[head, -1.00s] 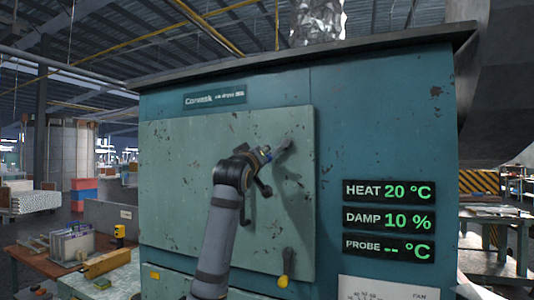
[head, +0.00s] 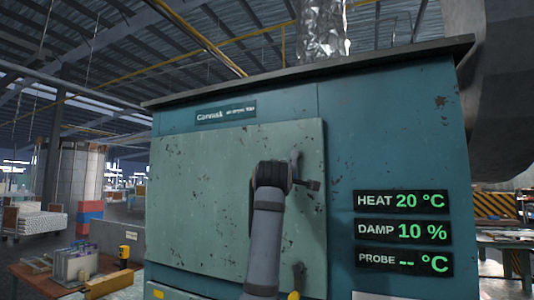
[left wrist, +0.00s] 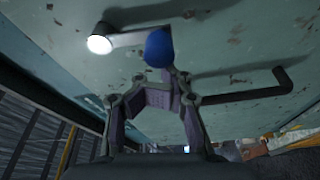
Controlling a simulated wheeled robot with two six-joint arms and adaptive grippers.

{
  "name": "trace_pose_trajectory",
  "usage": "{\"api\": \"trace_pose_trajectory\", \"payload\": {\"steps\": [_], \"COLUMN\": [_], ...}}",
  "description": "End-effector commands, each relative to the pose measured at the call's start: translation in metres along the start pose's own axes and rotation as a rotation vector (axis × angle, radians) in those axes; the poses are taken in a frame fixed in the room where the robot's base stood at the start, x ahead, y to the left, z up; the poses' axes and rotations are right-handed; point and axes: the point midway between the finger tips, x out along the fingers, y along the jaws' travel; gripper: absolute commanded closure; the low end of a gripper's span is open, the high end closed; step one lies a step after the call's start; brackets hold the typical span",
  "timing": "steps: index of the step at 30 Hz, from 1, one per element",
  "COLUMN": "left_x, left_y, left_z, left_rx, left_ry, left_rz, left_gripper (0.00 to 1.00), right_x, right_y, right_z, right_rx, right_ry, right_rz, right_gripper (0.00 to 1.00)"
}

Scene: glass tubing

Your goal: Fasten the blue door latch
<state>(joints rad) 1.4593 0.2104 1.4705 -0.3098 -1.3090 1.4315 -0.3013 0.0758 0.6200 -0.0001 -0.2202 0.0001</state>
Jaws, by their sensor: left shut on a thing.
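The blue latch knob (left wrist: 159,47) shows in the left wrist view at the end of a short grey lever, whose bright round pivot (left wrist: 99,44) lies to its left on the door. My left gripper (left wrist: 157,78) is shut on the blue knob, with its fingers closing just below the ball. In the head view my left arm rises in front of the pale green door (head: 215,170) and hides the knob and most of the gripper. A grey latch part (head: 295,160) shows beside my wrist near the door's right edge. My right gripper is in neither view.
A dark bent bar handle (left wrist: 250,92) stands off the door beside the gripper. The display panel (head: 403,230) is right of the door. A workbench with racks (head: 75,265) is at left.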

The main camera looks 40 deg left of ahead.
Motion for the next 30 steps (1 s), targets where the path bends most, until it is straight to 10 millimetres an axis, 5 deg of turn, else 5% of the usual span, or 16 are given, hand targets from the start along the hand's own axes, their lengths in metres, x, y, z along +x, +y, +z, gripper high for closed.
{"api": "trace_pose_trajectory", "payload": {"steps": [30], "left_x": [0.0034], "left_y": [0.0010], "left_z": [0.0044], "left_rx": [0.006], "left_ry": [-0.002], "left_rz": [0.000], "left_gripper": [1.00], "right_x": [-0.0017], "right_y": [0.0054], "right_z": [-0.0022], "right_rx": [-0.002], "right_ry": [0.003], "right_rz": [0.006], "right_gripper": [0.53]}}
